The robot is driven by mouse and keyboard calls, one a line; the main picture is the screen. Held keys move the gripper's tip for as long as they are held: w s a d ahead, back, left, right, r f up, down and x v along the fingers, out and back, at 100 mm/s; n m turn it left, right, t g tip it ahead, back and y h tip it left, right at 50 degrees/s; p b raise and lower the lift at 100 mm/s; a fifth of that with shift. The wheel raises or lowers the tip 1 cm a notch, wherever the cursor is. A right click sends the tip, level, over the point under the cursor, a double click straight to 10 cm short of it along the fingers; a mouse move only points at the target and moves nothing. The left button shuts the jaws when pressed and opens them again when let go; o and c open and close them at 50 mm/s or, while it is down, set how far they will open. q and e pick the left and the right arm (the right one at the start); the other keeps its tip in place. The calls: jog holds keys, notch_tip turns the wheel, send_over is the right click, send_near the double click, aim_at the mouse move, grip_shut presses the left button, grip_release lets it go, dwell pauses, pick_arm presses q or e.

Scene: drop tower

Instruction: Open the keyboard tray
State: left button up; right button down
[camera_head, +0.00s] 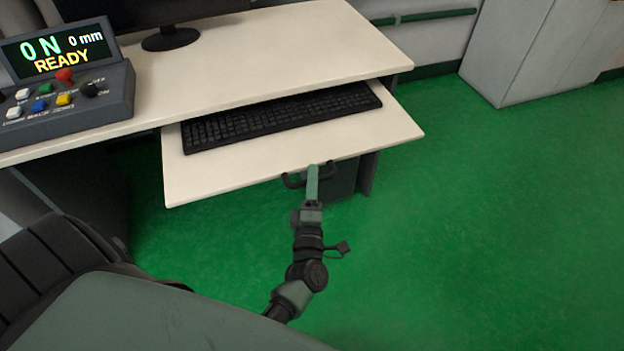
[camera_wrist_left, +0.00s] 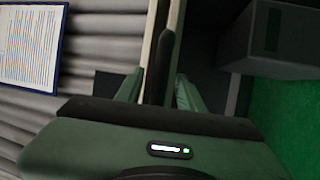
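The keyboard tray (camera_head: 232,176) is a pale board that sticks out from under the desk top, with a black keyboard (camera_head: 280,116) on it. A dark bar handle (camera_head: 293,181) is fixed at its front edge. My left gripper (camera_head: 313,172) is at this handle, its green fingers overlapping the bar. My right gripper is not in view.
The desk top (camera_head: 270,50) carries a control box (camera_head: 65,95) with a lit display and a monitor stand (camera_head: 170,40). A grey cabinet (camera_head: 530,50) stands at the back right. The green floor (camera_head: 480,220) right of the tray is clear.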

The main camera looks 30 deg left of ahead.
pick_arm(q)
jog(key=shift+s, duration=0.1)
jog(key=v, duration=0.7)
jog(key=shift+s, duration=0.25)
jog(key=shift+d+f, duration=0.15)
jog(key=shift+d, duration=0.05)
